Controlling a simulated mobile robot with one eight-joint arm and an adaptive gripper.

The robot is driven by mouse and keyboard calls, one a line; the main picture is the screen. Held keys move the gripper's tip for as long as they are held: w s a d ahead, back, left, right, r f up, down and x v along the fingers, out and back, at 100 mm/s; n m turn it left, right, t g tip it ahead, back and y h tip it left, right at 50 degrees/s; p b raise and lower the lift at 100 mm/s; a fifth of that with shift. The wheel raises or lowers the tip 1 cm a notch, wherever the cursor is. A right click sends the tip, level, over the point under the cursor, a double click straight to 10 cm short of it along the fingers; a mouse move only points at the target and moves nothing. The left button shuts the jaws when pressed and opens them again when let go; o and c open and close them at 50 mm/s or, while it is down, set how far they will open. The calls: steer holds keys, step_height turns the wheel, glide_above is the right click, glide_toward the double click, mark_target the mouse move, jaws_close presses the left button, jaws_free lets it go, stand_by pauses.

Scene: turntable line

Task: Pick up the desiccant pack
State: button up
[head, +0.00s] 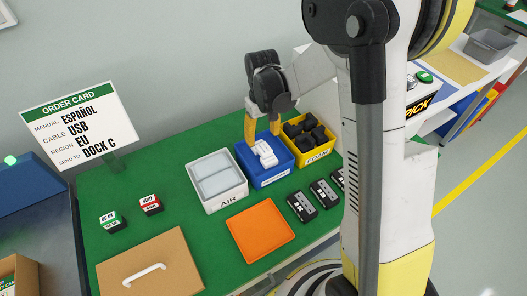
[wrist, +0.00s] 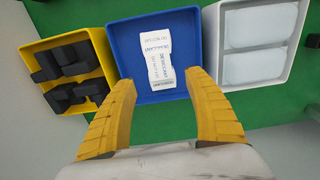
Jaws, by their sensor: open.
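White desiccant packs (head: 265,153) lie in the blue bin (head: 269,179) at the middle of the green table. In the wrist view the desiccant packs (wrist: 158,63) show as a short printed column near the middle of the blue bin (wrist: 122,38). My gripper (head: 262,128) is over the blue bin, pointing down. In the wrist view its yellow fingers (wrist: 160,82) are spread apart, with the lower part of the packs between and just beyond the tips. The gripper is open and empty. I cannot tell how far the tips are above the packs.
A yellow bin (head: 318,154) of black foam pieces and a white bin (head: 221,200) of air pillows flank the blue bin closely. An orange tray (head: 260,231) lies in front. Black devices (head: 302,207) lie to its right. An order card (head: 75,126) stands at left.

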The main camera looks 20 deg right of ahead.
mark_target(263, 146)
step_height(263, 146, down, 5)
steer(key=b, duration=0.2)
steer(key=shift+f+b, duration=0.15)
steer(key=shift+b, duration=0.2)
steer(key=shift+s, duration=0.1)
steer(key=c, duration=1)
steer(key=shift+c, duration=0.2)
